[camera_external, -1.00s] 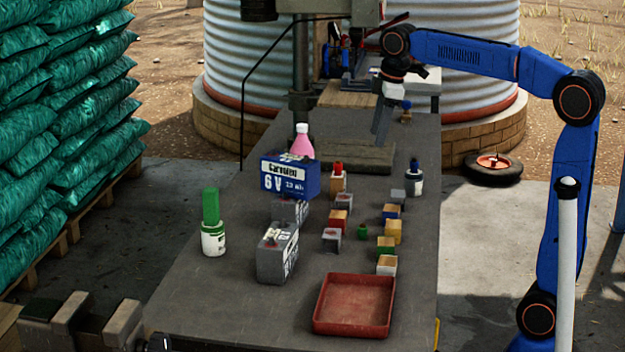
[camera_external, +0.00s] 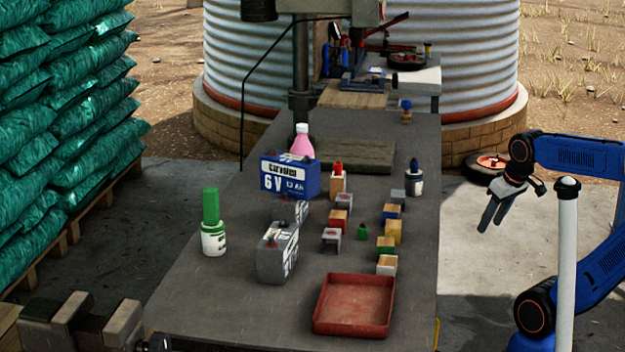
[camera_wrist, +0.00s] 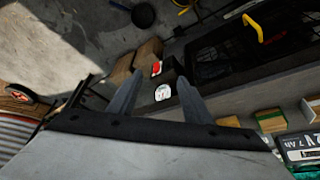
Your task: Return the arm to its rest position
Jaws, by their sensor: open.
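My blue arm (camera_external: 580,152) is folded at the right of the external view, beyond the right edge of the workbench (camera_external: 215,300). My gripper (camera_external: 491,217) hangs over the concrete floor, apart from the bench, with its two grey fingers tilted down and to the left. The fingers are spread and nothing is between them. In the wrist view my gripper (camera_wrist: 155,97) also shows its two fingers apart and empty.
A white post (camera_external: 567,260) stands before my arm. A wheel (camera_external: 482,165) lies on the floor behind.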

